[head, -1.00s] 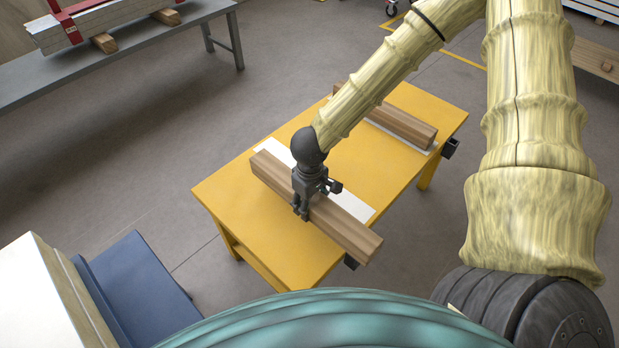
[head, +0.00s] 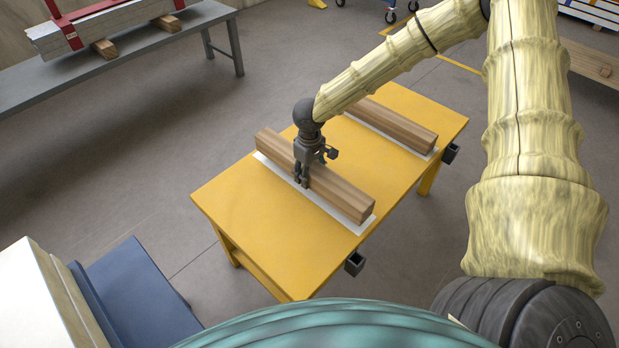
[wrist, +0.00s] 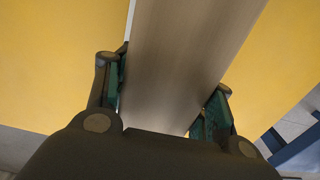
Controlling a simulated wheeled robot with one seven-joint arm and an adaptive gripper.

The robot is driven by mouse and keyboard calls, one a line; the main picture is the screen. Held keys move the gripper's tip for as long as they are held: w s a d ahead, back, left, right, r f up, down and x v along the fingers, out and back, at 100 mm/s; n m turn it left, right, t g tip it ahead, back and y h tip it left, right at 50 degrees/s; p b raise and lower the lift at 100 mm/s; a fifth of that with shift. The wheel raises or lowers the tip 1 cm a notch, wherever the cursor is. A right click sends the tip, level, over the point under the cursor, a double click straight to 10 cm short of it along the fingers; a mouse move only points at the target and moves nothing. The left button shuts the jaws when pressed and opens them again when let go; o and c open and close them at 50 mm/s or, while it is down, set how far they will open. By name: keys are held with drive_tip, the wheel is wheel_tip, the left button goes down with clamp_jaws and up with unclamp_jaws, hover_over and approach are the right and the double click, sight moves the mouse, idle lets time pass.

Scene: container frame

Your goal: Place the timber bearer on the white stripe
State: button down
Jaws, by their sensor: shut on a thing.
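The timber bearer (head: 338,192) lies lengthwise over the white stripe (head: 350,222) on the yellow table. A strip of white shows along its near side and at its right end. My gripper (head: 302,181) is shut on the bearer around its middle. In the wrist view, the two fingers (wrist: 163,110) press on both sides of the bearer (wrist: 190,50), and a thin sliver of white stripe (wrist: 131,18) shows beside it. Whether the bearer's underside touches the stripe is hidden.
A second timber bearer (head: 400,125) lies on another white stripe at the table's far side. The yellow table (head: 240,205) has bare room between and in front of the bearers. A grey bench (head: 190,32) with strapped boards stands at the back left.

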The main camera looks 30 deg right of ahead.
drive_tip(key=shift+w+d+f, duration=0.1)
drive_tip(key=shift+w+d, duration=0.15)
drive_tip(key=shift+w, duration=0.4)
drive_tip(key=shift+f+b, duration=0.45)
drive_tip(key=shift+f, duration=1.25)
drive_tip(key=c, duration=0.6)
unclamp_jaws()
drive_tip(key=shift+s, duration=0.1)
drive_tip(key=shift+o, duration=0.2)
drive_tip(key=shift+f, duration=0.1)
wheel_tip(320, 180, up, 12)
drive_tip(key=shift+r+p, duration=0.1)
drive_tip(key=shift+p, duration=1)
